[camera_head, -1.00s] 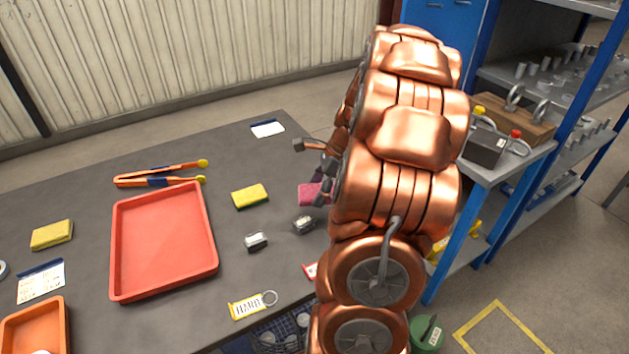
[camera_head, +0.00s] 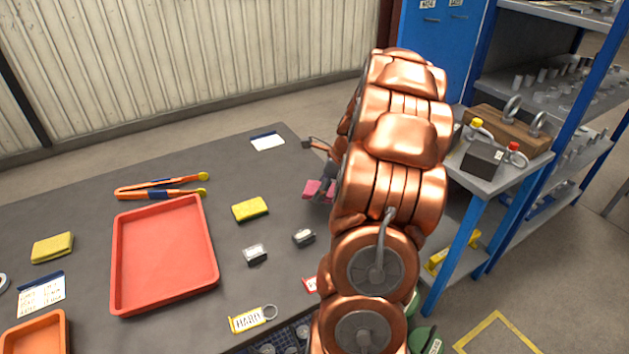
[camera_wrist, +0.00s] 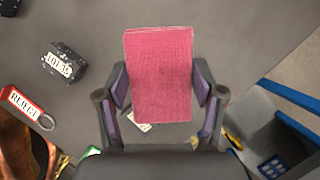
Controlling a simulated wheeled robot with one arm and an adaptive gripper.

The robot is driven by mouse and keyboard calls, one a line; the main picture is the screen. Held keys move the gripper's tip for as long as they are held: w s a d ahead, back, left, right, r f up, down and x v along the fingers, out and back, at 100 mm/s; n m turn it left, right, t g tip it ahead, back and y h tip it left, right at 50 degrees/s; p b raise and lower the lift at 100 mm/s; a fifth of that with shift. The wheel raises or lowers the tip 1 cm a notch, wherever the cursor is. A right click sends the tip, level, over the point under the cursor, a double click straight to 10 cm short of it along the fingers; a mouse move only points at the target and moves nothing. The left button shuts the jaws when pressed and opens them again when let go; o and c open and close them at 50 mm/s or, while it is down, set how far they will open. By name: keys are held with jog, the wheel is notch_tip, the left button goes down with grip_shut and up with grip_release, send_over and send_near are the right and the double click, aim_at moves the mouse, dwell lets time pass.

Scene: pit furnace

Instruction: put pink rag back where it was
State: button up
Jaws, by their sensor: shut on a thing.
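The pink rag (camera_wrist: 160,72) is a flat, folded rectangle held between the two fingers of my gripper (camera_wrist: 160,90) in the wrist view. A finger pad presses on each side of it. In the head view the rag (camera_head: 313,190) shows partly beside my gripper (camera_head: 326,184), near the right edge of the dark table (camera_head: 200,150). My arm hides the rest. The wrist view shows table surface and floor beneath the rag, but I cannot tell how high it is held.
Two small dark blocks (camera_head: 303,237) (camera_head: 255,254), a yellow sponge (camera_head: 250,208), a red tray (camera_head: 165,255) and orange tongs (camera_head: 160,188) lie left of my gripper. A tag marked REJECT (camera_wrist: 25,103) lies near the edge. A blue-framed shelf (camera_head: 480,200) stands at right.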

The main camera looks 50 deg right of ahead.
aim_at(314, 183)
jog(key=w+d, duration=0.1)
jog(key=w, duration=0.1)
jog(key=w+d+p, duration=0.1)
jog(key=w, duration=0.1)
jog(key=w+d, duration=0.1)
jog(key=w, duration=0.1)
jog(key=shift+w+d+f+p, duration=0.15)
jog(key=shift+d+f+p, duration=0.2)
jog(key=shift+d, duration=0.05)
jog(key=shift+f+p, duration=0.6)
jog(key=shift+f, duration=1.15)
jog(key=shift+f, duration=0.1)
jog(key=o, duration=1.1)
